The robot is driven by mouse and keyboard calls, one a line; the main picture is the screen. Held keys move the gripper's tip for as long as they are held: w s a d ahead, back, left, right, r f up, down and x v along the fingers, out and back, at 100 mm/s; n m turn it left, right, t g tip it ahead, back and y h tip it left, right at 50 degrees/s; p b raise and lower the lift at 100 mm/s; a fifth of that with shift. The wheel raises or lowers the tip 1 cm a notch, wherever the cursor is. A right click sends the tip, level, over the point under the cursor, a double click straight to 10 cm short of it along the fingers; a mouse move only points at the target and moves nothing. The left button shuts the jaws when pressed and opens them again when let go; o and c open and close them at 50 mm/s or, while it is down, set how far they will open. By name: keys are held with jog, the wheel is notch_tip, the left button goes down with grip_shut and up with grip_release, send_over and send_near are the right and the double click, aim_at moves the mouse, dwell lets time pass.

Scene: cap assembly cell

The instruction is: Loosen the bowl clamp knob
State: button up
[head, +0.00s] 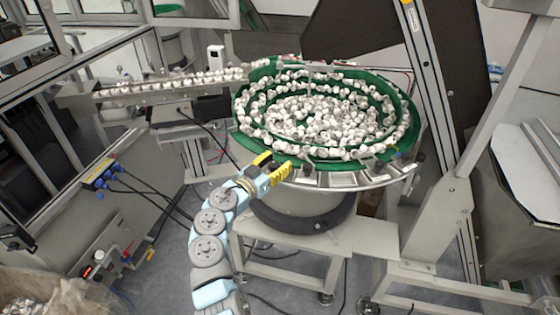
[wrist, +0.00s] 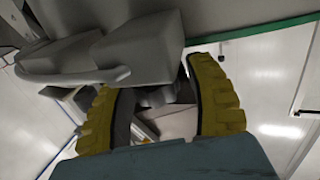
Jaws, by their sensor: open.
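The vibratory bowl (head: 240,142) has a green rim and is full of small white caps. My gripper (head: 278,164), with yellow fingers, is at the bowl's near left edge. In the wrist view my gripper (wrist: 155,85) is open, its fingers apart on either side of a dark grey part (wrist: 155,97), which may be the clamp knob. I cannot tell whether the fingers touch it. A large grey rounded piece (wrist: 130,45) covers part of the left finger. In the head view, my gripper hides the knob or it is too small to make out.
A feed track (head: 170,83) with caps runs left from the bowl. A blue-plugged connector box (head: 100,173) with cables is at the left. A steel frame post (head: 435,100) stands right of the bowl. The bowl sits on a pale stand (head: 345,237).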

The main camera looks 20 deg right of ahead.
jog(key=shift+w+d+f, duration=0.1)
jog(key=shift+w+d, duration=0.15)
jog(key=shift+d, duration=0.3)
grip_shut()
